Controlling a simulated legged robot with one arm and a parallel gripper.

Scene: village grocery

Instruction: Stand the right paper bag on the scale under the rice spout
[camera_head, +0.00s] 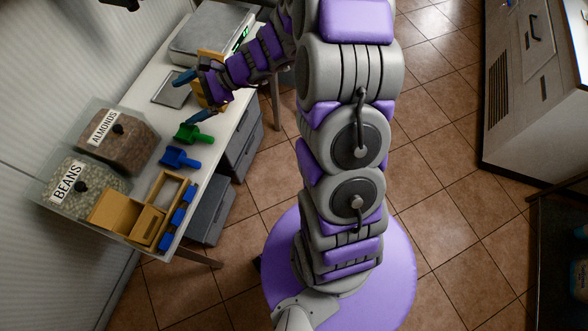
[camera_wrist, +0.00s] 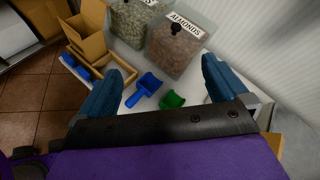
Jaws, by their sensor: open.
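Two brown, open-topped, box-like shapes, which look like the paper bags, stand at the table's near end: a larger one at left (camera_head: 112,212) and a smaller one at right (camera_head: 148,226). Brown box shapes also show at the upper left of the wrist view (camera_wrist: 88,44). The scale (camera_head: 212,28), with a green display, is at the table's far end. My gripper (camera_head: 191,97) is open and empty above the table's middle, apart from the bags; its blue fingers spread in the wrist view (camera_wrist: 162,72). I cannot make out the rice spout.
Bins of beans (camera_head: 85,184) and almonds (camera_head: 117,141) line the wall. A green scoop (camera_head: 194,135) and blue scoop (camera_head: 179,158) lie beside them. A wooden tray (camera_head: 177,182) is near the bags. A tan object (camera_head: 205,54), partly hidden, is by my gripper.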

